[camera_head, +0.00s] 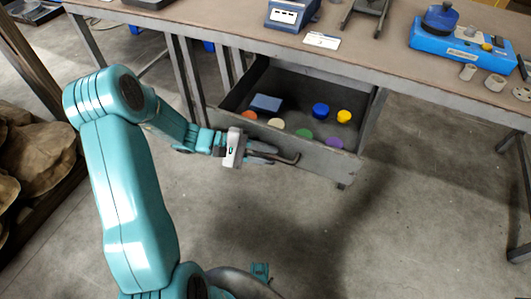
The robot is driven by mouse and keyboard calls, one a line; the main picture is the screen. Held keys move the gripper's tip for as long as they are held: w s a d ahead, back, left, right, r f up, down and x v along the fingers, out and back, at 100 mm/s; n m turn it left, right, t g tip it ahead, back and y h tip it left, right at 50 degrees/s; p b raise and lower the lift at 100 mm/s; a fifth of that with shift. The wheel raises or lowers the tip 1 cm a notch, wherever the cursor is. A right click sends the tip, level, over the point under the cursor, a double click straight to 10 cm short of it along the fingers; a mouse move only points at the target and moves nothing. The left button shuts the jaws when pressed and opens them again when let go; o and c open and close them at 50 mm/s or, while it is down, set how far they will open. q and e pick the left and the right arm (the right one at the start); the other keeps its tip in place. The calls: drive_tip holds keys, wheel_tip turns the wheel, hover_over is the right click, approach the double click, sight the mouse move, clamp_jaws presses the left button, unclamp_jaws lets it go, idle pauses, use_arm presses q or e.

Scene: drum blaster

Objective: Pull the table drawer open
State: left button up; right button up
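The table drawer (325,167) is pulled out from under the brown-topped table (385,62), and its inside shows. A blue box (266,103) and several coloured round pieces, such as a yellow one (344,116) and a purple one (334,143), lie in it. My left gripper (275,154) is at the drawer's front, by a dark bent handle (292,159). Its fingers lie along the handle and overlap it in the picture. I cannot tell whether they are closed on it. My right gripper is not in view.
On the tabletop are a blue device (291,13), a white card (322,41), a blue toolbox-like case (450,45) and small grey cylinders (494,84). Table legs stand left and right. Brown sacks (38,165) lie at the left. The concrete floor before the drawer is clear.

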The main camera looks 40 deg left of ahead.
use_arm(q)
drive_tip(key=p+v, duration=0.2)
drive_tip(key=v, duration=1.4)
drive_tip(key=shift+p, duration=0.3)
drive_tip(key=shift+a, duration=0.1)
drive_tip(key=s+d+f+m+g+y, duration=0.2)
drive_tip(key=d+f+m+g+y, duration=0.15)
drive_tip(key=d+f, duration=0.55)
drive_tip(key=s+d+f+m+g+y, duration=0.2)
drive_tip(key=d+f+m+y, duration=0.3)
drive_tip(key=d, duration=0.6)
drive_tip(key=s+d+f+m+g+y, duration=0.1)
drive_tip(key=s+d+f+m+g, duration=0.15)
drive_tip(key=d+f, duration=0.7)
wheel_tip(320, 180, up, 22)
drive_tip(key=d+p, duration=0.1)
drive_tip(key=p, duration=2)
